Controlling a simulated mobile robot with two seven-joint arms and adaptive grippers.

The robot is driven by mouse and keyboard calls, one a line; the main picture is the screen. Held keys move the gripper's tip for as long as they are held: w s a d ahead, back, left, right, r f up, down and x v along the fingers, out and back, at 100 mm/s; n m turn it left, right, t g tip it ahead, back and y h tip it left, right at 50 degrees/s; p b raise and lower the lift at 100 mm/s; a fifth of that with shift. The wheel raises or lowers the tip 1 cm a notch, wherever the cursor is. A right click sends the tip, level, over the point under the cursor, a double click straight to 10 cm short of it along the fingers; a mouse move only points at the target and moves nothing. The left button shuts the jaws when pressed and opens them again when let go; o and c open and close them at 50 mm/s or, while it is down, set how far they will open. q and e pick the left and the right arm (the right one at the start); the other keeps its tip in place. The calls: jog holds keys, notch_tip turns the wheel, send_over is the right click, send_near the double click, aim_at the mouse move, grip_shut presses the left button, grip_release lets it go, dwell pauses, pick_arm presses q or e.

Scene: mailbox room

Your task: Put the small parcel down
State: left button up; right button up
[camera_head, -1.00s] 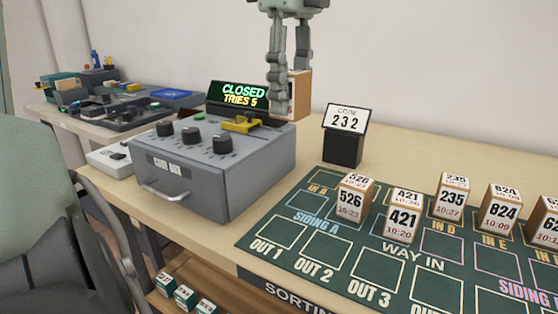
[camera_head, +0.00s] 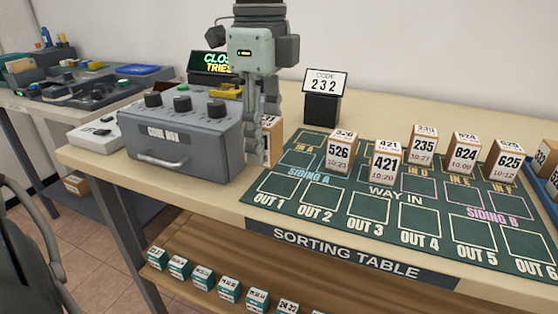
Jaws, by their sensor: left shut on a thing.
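My left gripper (camera_head: 259,138) points down beside the code box and is shut on a small cardboard parcel (camera_head: 273,147) with a white label. The fingers cover much of the parcel, and only part of its number shows. The parcel is upright near the left edge of the green sorting mat (camera_head: 286,212), beside the IN A square. I cannot tell whether its bottom touches the surface. My right gripper is not in view.
Several numbered parcels, such as 526 (camera_head: 339,152) and 421 (camera_head: 384,163), stand on the mat to the right. The grey code box (camera_head: 188,137) is close on the left. A code sign reading 232 (camera_head: 323,95) stands behind. The OUT squares in front are empty.

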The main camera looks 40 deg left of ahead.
aim_at(280, 185)
pick_arm(q)
jog(key=w+f, duration=0.1)
jog(key=w+d, duration=0.1)
jog(key=shift+w+f, duration=0.4)
notch_tip(280, 185, down, 3)
jog(key=shift+f+p, duration=0.1)
jog(key=shift+p, duration=0.2)
jog(key=shift+f, duration=0.35)
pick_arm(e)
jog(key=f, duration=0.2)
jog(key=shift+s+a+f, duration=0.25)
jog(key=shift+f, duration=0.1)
pick_arm(q)
jog(key=shift+f, duration=0.1)
jog(key=shift+f, duration=0.1)
jog(key=o, duration=1)
jog(key=shift+o, duration=1.1)
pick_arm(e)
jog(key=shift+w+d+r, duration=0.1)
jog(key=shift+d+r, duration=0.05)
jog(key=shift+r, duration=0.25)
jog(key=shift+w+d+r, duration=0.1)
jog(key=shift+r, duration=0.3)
